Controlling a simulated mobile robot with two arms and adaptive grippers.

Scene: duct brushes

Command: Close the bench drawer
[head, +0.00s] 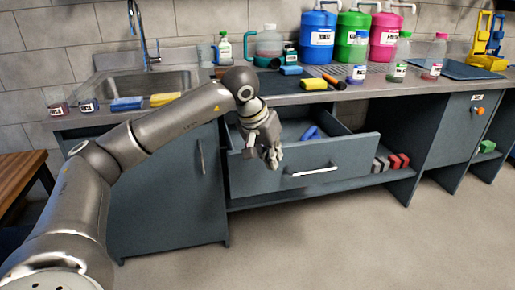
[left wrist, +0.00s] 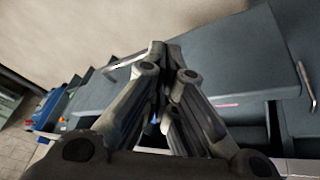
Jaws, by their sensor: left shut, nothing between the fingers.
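The grey bench drawer (head: 350,152) is pulled open under the counter, with a light bar handle (head: 314,171) on its front. Blue items (head: 311,132) lie inside it. My left gripper (head: 273,162) is shut and empty, fingers pointing down, at the drawer front to the left of the handle. I cannot tell whether it touches the front. In the left wrist view the closed fingers (left wrist: 172,58) overlap the drawer front (left wrist: 230,60), and the handle (left wrist: 128,60) shows beside the fingertips. My right gripper is not in view.
A sink (head: 145,85) is set in the counter at left. Bottles and large blue (head: 317,40), green and pink jugs stand on top. A cupboard door (head: 165,190) is left of the drawer. Red and grey blocks (head: 390,162) sit on the lower shelf. The floor in front is clear.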

